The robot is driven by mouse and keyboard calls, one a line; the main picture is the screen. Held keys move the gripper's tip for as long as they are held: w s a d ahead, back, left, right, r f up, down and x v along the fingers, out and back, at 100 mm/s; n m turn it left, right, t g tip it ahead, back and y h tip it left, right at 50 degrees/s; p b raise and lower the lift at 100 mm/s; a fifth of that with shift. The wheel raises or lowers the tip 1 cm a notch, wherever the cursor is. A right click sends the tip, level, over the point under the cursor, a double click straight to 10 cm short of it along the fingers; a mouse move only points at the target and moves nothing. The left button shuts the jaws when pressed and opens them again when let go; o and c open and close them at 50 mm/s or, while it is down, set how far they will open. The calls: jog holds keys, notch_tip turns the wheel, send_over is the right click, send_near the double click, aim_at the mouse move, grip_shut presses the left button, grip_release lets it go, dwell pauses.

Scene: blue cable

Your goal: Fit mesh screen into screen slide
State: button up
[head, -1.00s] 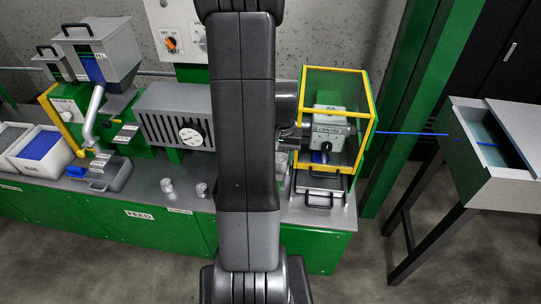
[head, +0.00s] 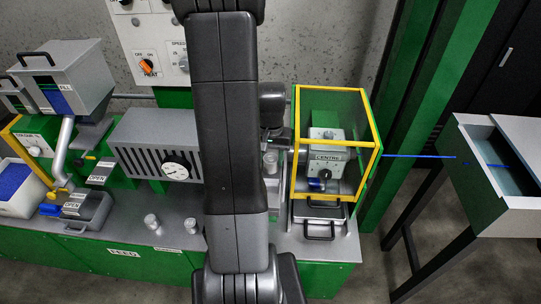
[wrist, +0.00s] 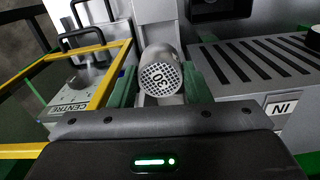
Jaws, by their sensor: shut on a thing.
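The mesh screen (wrist: 160,76) is a short grey cylinder with a perforated end face marked 30. In the wrist view it sits between the green finger pads of my gripper (wrist: 160,88), which is shut on it. Its meshed end faces the wrist camera. A grey upright block (wrist: 153,18) stands behind it; I cannot tell whether the two touch. I cannot make out the screen slide for certain. In the head view my arm hides the gripper's fingers and most of the machine's middle.
A yellow-framed guard (head: 335,90) around the CENTRE block (head: 327,157) stands close to the right of my arm. A slotted grey housing (head: 150,150) with a dial lies to the left. Small metal cylinders (head: 152,221) stand on the bench. A blue cable (head: 420,156) runs right to a trough (head: 500,200).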

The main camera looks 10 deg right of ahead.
jog(key=shift+f+b, duration=3.7)
jog(key=shift+f, duration=1.3)
jog(key=shift+f+b, duration=0.4)
jog(key=shift+f, duration=0.1)
jog(key=o, duration=1.1)
jog(key=shift+o, duration=0.2)
notch_tip(320, 180, up, 14)
jog(key=shift+f, duration=0.1)
